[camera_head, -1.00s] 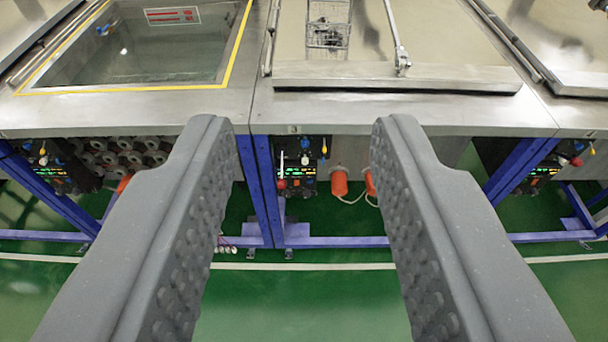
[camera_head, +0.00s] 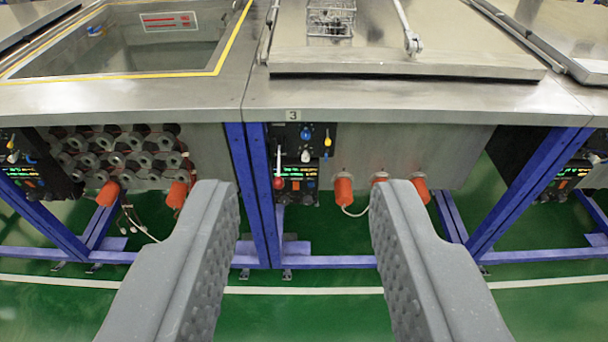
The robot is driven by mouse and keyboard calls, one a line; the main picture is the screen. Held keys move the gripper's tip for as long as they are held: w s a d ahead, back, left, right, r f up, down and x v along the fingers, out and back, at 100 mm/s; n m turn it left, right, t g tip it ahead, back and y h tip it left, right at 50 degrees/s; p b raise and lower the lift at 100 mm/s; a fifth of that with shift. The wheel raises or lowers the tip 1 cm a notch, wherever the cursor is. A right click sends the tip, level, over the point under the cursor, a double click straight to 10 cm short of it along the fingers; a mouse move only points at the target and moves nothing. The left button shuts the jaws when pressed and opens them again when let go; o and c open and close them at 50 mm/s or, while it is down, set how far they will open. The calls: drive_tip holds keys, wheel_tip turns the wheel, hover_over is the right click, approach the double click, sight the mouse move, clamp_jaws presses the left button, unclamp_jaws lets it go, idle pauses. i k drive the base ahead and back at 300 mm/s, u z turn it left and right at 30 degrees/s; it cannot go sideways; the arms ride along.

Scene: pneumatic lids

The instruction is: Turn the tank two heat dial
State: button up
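My gripper (camera_head: 303,190) is open and empty, its two grey fingers apart in front of the tank row. Between and beyond the fingertips is a black control panel (camera_head: 300,165) under a tank front labelled 3 (camera_head: 293,115). It has a blue knob, a red-tipped lever, a yellow-tipped switch and lit displays. Another black panel (camera_head: 30,170) shows at the left edge, under the open tank (camera_head: 130,88) with yellow edging; its number is not visible. A third panel (camera_head: 575,175) is at the far right. I cannot tell which dial is tank two's heat dial.
Blue frame legs (camera_head: 255,190) stand beside the middle panel. Orange fittings (camera_head: 343,188) with a pale hose hang right of it, partly behind the right finger. A closed lid (camera_head: 400,66) with a metal rod covers the middle tank. Green floor (camera_head: 300,310) is clear below.

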sight(32, 196)
drive_tip(key=u, duration=1.35)
